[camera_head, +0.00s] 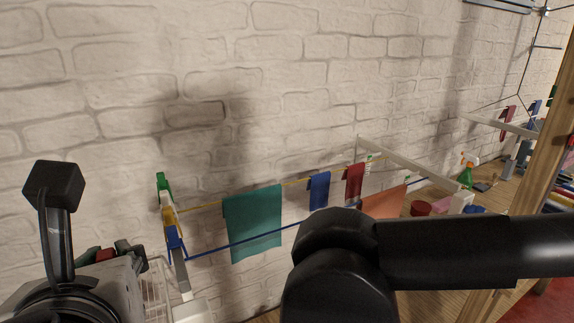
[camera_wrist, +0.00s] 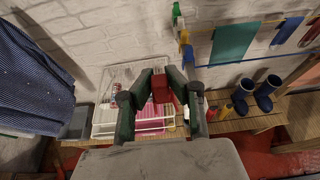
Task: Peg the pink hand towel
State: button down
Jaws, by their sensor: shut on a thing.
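My gripper (camera_wrist: 162,84) is shut on a small red object (camera_wrist: 161,92), possibly a peg. It holds this in the air in front of a white wire basket (camera_wrist: 102,122). In the head view my gripper (camera_head: 122,254) is at the lower left, left of the lines, with the red object (camera_head: 105,255) partly hidden. Something pink (camera_wrist: 152,124) shows in or behind the wire basket, partly covered by my fingers. A salmon-pink cloth (camera_head: 386,203) hangs on the line, partly behind my arm. I cannot tell which is the pink hand towel.
A teal towel (camera_head: 254,222), a blue cloth (camera_head: 319,190) and a dark red cloth (camera_head: 355,181) hang along the lines. Green, yellow and blue pegs (camera_head: 170,215) sit at the line's left end. Blue boots (camera_wrist: 266,92) stand on a wooden bench. A brick wall is behind.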

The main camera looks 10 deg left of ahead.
aim_at(105, 253)
jog(key=shift+r+p, duration=1.75)
jog(key=shift+r, duration=0.9)
jog(key=shift+f, duration=0.15)
